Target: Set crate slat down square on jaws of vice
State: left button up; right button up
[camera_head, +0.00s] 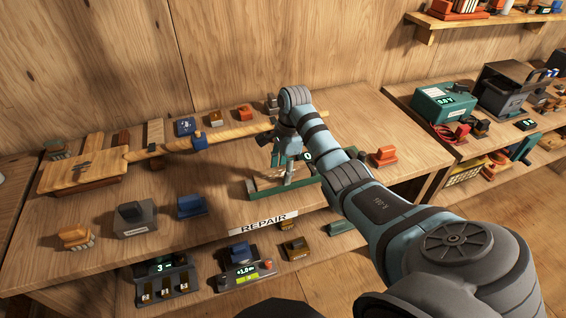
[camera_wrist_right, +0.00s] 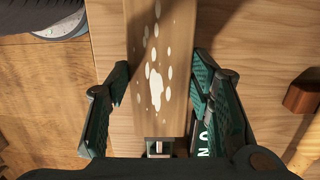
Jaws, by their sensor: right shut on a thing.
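My right gripper (camera_head: 284,150) is over the repair bench, pointing down beside a green stand. In the head view the arm and gripper largely hide the slat. A small metal part (camera_wrist_right: 158,149) shows past the slat's near end; I cannot tell whether it is a vice jaw or whether the slat touches it. The green stand's base (camera_head: 268,187) lies under the gripper. My left gripper is out of view.
A long wooden pole (camera_head: 235,134) with a blue clip crosses the bench behind the gripper, from a wooden block (camera_head: 75,176) at left. A grey block (camera_head: 134,219) and a blue one (camera_head: 191,207) stand in front. An orange block (camera_head: 384,155) is at right.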

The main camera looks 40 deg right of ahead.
aim_at(282, 173)
jog(key=shift+f+b, duration=0.35)
jog(key=shift+f, duration=0.15)
jog(key=o, duration=1.3)
jog(key=shift+c, duration=0.2)
jog(key=shift+r, duration=0.25)
notch_tip(282, 173, up, 8)
jog(key=p, duration=0.6)
jog(key=shift+r, duration=0.15)
jog(key=shift+a+b, duration=0.1)
jog(key=shift+b, duration=0.3)
jog(key=shift+w, duration=0.1)
